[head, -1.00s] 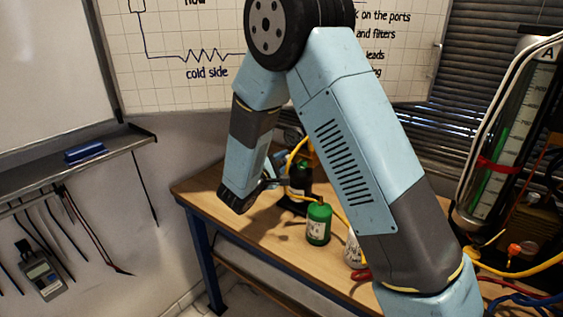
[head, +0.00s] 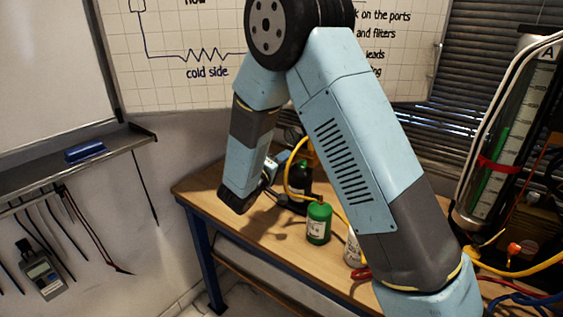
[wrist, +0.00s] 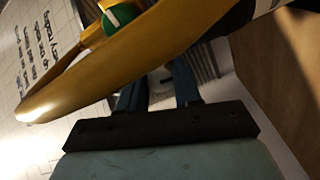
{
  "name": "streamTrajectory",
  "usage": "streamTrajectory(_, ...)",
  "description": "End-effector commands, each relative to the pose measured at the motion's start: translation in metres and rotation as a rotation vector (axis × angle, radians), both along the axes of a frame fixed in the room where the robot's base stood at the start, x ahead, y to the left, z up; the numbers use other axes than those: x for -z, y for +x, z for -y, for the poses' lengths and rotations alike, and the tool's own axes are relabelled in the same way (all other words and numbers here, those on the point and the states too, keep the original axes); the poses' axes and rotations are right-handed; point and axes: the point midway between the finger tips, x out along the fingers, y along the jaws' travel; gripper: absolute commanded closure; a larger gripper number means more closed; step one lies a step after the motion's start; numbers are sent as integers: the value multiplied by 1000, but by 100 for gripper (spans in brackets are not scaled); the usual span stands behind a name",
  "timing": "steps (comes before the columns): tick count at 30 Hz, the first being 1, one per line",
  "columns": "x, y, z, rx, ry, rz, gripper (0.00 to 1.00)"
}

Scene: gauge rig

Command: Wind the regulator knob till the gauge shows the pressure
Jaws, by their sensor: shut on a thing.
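In the head view my gripper (head: 278,188) is at the regulator on the bench, its side towards the camera. The dark regulator body (head: 302,176) stands just right of it. A part of the gauge (head: 292,133) shows behind my arm; its reading cannot be made out. In the wrist view my gripper's two blue fingers (wrist: 158,90) stand apart, shut on the regulator knob. A thick yellow hose crosses in front of the fingertips and hides the grip and the knob. A green round cap with a white line (wrist: 119,16) shows above the hose.
The yellow hose (head: 287,178) loops close to my gripper; it also crosses the wrist view (wrist: 95,85). A green bottle (head: 319,222) and a white container (head: 353,250) stand on the wooden bench (head: 270,232). The bench's left front is clear.

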Motion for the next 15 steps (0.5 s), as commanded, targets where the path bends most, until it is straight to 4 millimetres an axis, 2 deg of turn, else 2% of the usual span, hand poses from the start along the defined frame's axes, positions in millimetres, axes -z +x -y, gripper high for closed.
streamTrajectory(1, 5, -2, 2, 4, 10, -2, 97)
streamTrajectory(15, 6, -2, 2, 4, 49, 24, 97)
